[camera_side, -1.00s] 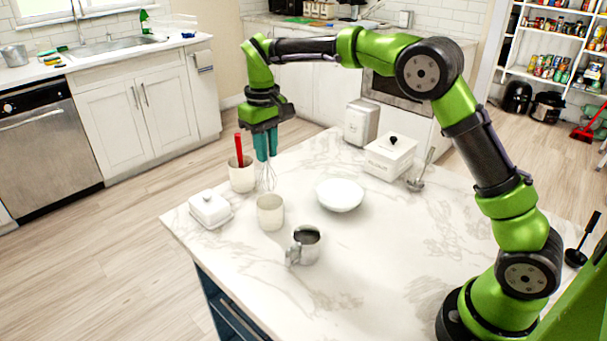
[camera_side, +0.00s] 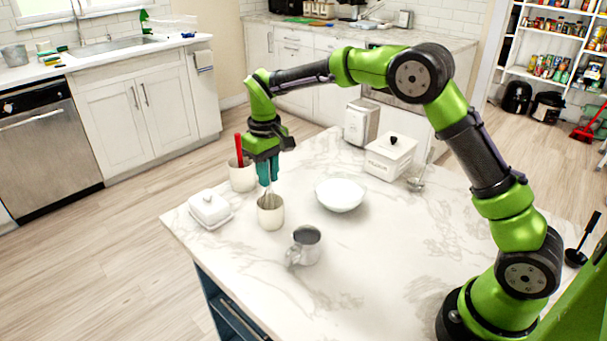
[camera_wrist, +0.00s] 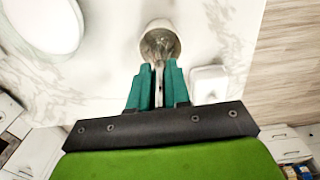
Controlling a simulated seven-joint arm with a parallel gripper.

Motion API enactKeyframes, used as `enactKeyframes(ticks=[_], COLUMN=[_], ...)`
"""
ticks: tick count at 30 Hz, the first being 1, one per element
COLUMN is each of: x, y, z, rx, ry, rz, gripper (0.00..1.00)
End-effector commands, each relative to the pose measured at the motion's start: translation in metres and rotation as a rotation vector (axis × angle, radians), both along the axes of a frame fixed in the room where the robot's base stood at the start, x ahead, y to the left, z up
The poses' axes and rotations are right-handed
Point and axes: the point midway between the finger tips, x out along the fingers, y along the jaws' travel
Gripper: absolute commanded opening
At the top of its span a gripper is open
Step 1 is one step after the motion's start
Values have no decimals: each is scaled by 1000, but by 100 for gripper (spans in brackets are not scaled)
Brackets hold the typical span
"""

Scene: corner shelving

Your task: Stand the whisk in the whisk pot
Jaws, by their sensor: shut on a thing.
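My gripper (camera_side: 268,175) has its teal fingers shut on the whisk (camera_side: 268,199), which hangs upright with its wires down. The whisk's lower end is at the mouth of a cream pot (camera_side: 270,215) and its tip is hidden by the pot wall. In the wrist view, the whisk (camera_wrist: 158,48) shows within the round rim of the pot (camera_wrist: 172,28), just beyond the fingertips of my gripper (camera_wrist: 158,72). I cannot tell how deep the wires reach.
A crock (camera_side: 242,178) with a red-handled utensil stands just behind the pot. A white butter dish (camera_side: 210,209) is to the left, a metal mug (camera_side: 305,246) in front, and a white bowl (camera_side: 340,194) to the right. The counter's right front is clear.

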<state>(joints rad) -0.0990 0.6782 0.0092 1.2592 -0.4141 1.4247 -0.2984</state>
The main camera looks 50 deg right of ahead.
Motion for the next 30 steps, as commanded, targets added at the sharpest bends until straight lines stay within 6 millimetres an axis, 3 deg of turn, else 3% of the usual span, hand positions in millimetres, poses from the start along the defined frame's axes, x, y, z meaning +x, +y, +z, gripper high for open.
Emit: enactKeyframes(ticks=[8, 9, 15, 25, 30], x=[0, 0, 0, 0, 1], y=[0, 0, 0, 0, 0], z=[-1, -1, -1, 2, 25], rx=[0, 0, 0, 0, 0], ry=[0, 0, 0, -1, -4], rz=[0, 0, 0, 0, 1], gripper=[0, 19, 47, 47, 47])
